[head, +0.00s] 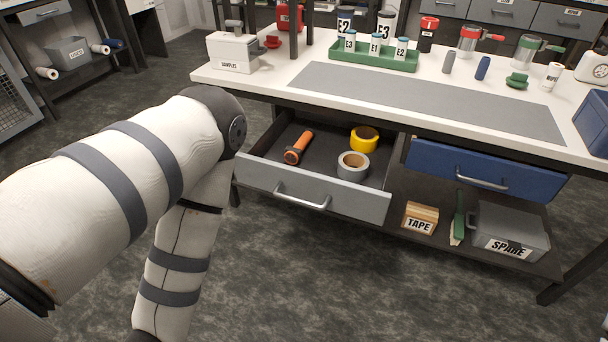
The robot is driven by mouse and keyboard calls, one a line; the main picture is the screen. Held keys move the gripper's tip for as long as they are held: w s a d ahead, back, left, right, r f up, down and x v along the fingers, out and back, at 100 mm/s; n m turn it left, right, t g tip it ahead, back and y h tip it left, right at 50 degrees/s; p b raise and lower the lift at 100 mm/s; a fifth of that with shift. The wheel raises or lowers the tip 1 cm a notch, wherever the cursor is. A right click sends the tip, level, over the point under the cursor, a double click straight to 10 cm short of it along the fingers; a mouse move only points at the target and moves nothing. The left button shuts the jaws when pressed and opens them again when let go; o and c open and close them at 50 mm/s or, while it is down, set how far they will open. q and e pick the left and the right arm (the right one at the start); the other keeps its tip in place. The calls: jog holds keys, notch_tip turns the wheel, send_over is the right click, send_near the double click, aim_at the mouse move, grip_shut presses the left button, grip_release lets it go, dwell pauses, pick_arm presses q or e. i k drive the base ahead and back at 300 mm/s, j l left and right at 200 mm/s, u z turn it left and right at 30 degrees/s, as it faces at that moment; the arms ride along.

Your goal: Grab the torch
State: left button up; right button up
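The torch (299,147) is orange with a dark head. It lies at a slant in the left part of the open grey drawer (314,201) under the bench. A yellow tape roll (364,139) and a grey tape roll (353,166) lie to its right in the same drawer, apart from it. My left arm comes in from the left and bends down at the elbow, left of the drawer. Its gripper is below the picture. My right arm and gripper are not in view.
The blue drawer (484,170) to the right looks slightly open. A lower shelf holds a TAPE box (420,218), a green brush (458,218) and a SPARE bin (509,232). The benchtop mat (430,100) is clear; a green rack (373,55) stands behind it.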

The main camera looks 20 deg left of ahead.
aim_at(293, 155)
jog(key=i+j+u, duration=0.1)
jog(key=u, duration=0.3)
jog(key=i+u, duration=0.3)
jog(key=u, duration=0.15)
jog(key=i+j+u, duration=0.3)
jog(key=l, duration=0.1)
